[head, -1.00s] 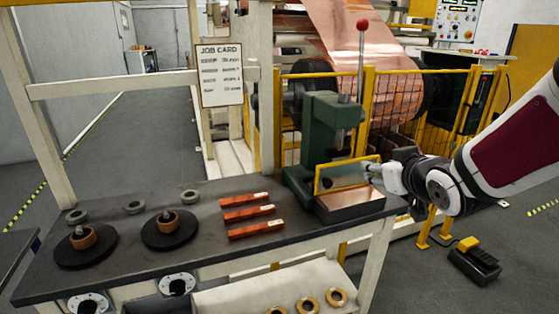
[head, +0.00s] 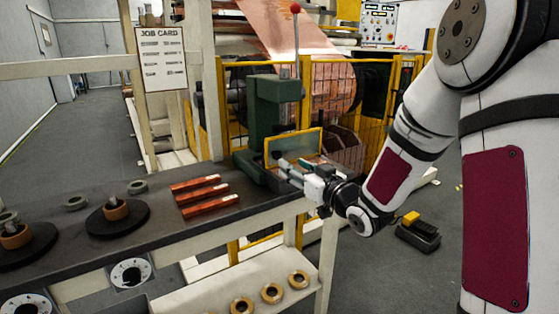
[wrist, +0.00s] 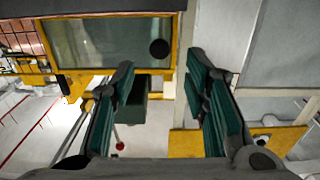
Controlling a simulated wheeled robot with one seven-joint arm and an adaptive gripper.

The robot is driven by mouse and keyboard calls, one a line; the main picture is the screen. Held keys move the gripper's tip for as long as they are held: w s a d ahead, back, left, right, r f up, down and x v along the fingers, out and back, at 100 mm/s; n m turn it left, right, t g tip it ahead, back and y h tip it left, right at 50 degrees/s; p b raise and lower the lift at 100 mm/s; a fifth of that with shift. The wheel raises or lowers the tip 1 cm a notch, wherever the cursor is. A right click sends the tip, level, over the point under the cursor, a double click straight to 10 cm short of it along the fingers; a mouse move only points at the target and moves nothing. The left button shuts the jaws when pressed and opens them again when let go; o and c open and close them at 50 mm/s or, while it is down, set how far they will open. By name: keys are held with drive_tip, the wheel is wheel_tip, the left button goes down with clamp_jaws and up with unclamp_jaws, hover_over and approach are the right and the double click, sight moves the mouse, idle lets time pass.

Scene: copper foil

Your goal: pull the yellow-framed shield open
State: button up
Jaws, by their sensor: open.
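The yellow-framed shield (head: 294,146) stands upright at the front of the green press (head: 265,105) at the far right end of the bench. In the wrist view its clear pane (wrist: 100,42) and yellow frame fill the upper left, with a round black knob (wrist: 159,49) near its right end. My gripper (head: 282,163) is in front of the shield's lower part. In the wrist view my gripper (wrist: 161,68) has its two green-padded fingers spread wide, with the knob between their tips in the picture. I see no contact with the knob. The arm hides part of the press's base.
Copper bars (head: 207,194) and dark discs (head: 118,216) lie on the bench (head: 75,245) to the left. A yellow mesh fence (head: 385,100) and copper roll are behind the press. A foot pedal (head: 418,232) is on the floor at right. A shelf below holds several rings.

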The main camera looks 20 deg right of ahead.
sight(278, 157)
drive_tip(key=x, duration=0.8)
drive_tip(key=shift+b, duration=0.35)
clamp_jaws()
